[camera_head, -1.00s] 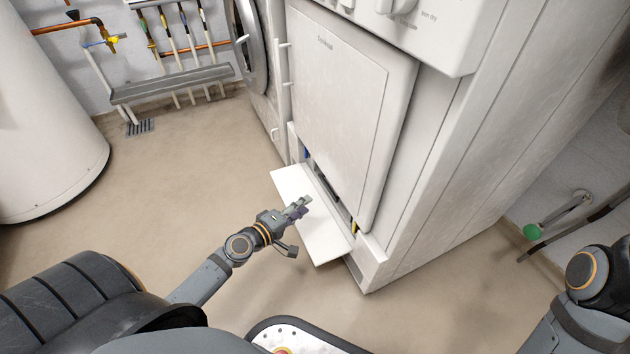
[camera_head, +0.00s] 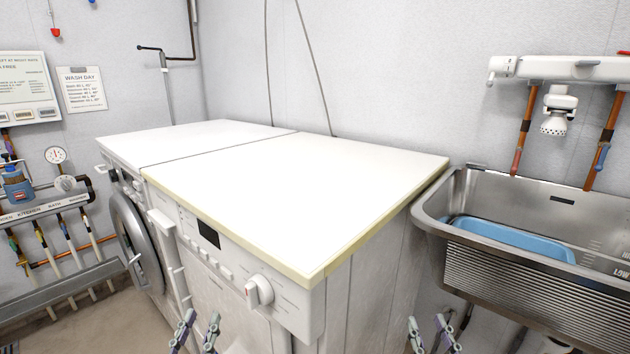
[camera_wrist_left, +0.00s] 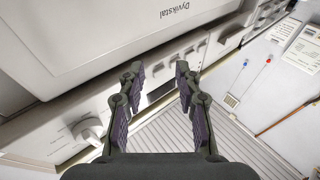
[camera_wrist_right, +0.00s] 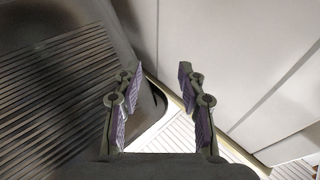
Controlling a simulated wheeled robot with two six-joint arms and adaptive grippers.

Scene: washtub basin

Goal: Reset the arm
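My left gripper (camera_head: 197,330) shows at the bottom of the head view, in front of the near machine's control panel. Its two fingers stand apart with nothing between them, as the left wrist view (camera_wrist_left: 156,72) also shows. My right gripper (camera_head: 430,332) is at the bottom of the head view, right of the machine and left of the sink. Its fingers are apart and empty in the right wrist view (camera_wrist_right: 158,75). Both grippers point upward in the head view. The arms behind them are out of the head view.
The near machine (camera_head: 232,262) has a pale top (camera_head: 300,190) that is bare. Another machine with a round door (camera_head: 135,245) stands beyond it. A steel sink (camera_head: 540,285) holding a blue basin (camera_head: 510,238) is at the right. Pipes and a trough (camera_head: 60,285) are at the left.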

